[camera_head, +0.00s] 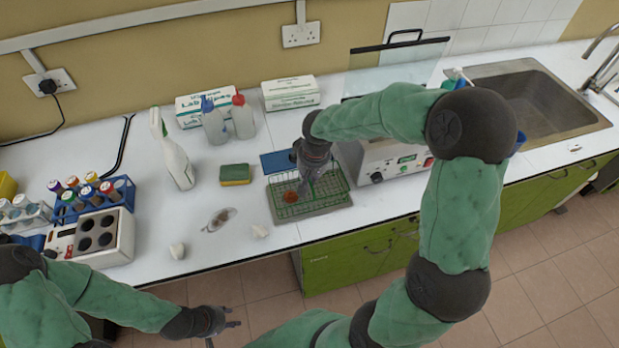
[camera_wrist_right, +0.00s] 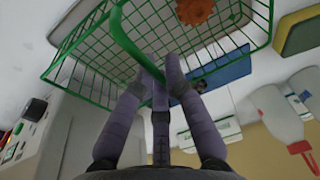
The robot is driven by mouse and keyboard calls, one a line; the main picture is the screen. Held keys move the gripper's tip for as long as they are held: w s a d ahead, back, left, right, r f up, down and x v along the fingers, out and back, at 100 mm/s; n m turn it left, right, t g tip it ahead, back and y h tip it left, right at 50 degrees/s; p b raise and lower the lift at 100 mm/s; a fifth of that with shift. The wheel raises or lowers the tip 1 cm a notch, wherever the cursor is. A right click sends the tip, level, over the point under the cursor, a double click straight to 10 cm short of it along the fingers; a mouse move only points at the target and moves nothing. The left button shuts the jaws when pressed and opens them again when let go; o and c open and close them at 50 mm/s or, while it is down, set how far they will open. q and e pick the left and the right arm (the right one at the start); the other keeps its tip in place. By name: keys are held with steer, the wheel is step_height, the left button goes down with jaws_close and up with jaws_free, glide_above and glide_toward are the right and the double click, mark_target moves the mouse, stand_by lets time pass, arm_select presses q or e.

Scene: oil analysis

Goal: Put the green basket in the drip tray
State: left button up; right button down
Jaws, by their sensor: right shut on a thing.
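The green wire basket (camera_head: 334,182) has an orange gear-like part (camera_head: 291,196) in it; it also shows in the right wrist view (camera_wrist_right: 85,60). My right gripper (camera_head: 306,178) is shut on the basket's green handle, which runs between its fingers in the right wrist view (camera_wrist_right: 150,72). The basket is over the flat grey drip tray (camera_head: 318,212), whose front edge shows below it. I cannot tell whether the basket touches the tray. My left gripper (camera_head: 222,326) is open and empty, low in front of the counter.
A white instrument (camera_head: 385,160) stands close right of the basket. A blue pad (camera_head: 277,161) lies behind, and a sponge (camera_head: 235,174) to the left. The counter's front edge is near.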

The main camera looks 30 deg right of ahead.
steer(key=c, duration=1.3)
jaws_free()
steer(key=shift+r, duration=0.15)
step_height(320, 180, up, 12)
steer(key=s+p, duration=0.2)
steer(key=p, duration=0.1)
steer(key=shift+d, duration=0.1)
